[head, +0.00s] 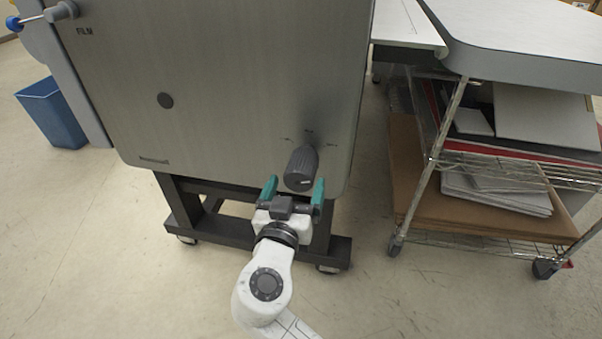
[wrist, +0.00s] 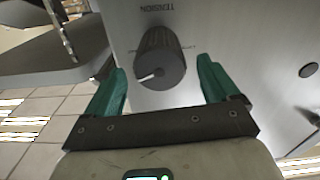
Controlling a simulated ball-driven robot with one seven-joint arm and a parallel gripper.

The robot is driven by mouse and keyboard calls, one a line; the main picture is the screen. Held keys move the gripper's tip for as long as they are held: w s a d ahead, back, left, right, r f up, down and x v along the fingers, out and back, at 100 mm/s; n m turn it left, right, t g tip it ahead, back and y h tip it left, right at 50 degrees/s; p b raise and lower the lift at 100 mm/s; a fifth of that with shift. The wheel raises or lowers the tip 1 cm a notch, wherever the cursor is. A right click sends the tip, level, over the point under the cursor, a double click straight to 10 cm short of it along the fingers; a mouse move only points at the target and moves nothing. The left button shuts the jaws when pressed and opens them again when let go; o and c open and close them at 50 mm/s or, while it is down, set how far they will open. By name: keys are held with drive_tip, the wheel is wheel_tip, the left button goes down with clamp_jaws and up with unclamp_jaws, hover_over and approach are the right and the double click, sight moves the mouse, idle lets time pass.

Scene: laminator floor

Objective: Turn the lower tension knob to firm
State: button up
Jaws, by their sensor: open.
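The lower tension knob (head: 301,168) is a dark grey ribbed cylinder on the lower right of the laminator's grey side panel (head: 230,90). In the wrist view the knob (wrist: 160,58) has a white pointer line on its face, directed to the left and slightly down. "TENSION" is printed beside it on the panel, with small marks around it too blurred to read for certain. My gripper (head: 295,189) has teal fingers and is open. In the wrist view the gripper's fingertips (wrist: 162,68) stand on either side of the knob, with gaps showing; contact is not visible.
A wire cart (head: 445,165) with boards and paper stands to the right, below a grey-edged table (head: 520,45). A blue bin (head: 50,113) is at the left. The laminator's dark wheeled stand (head: 225,228) is below the panel. The floor in front is clear.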

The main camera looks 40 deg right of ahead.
drive_tip(key=shift+x, duration=2.7)
drive_tip(key=shift+c, duration=0.3)
drive_tip(key=c, duration=1)
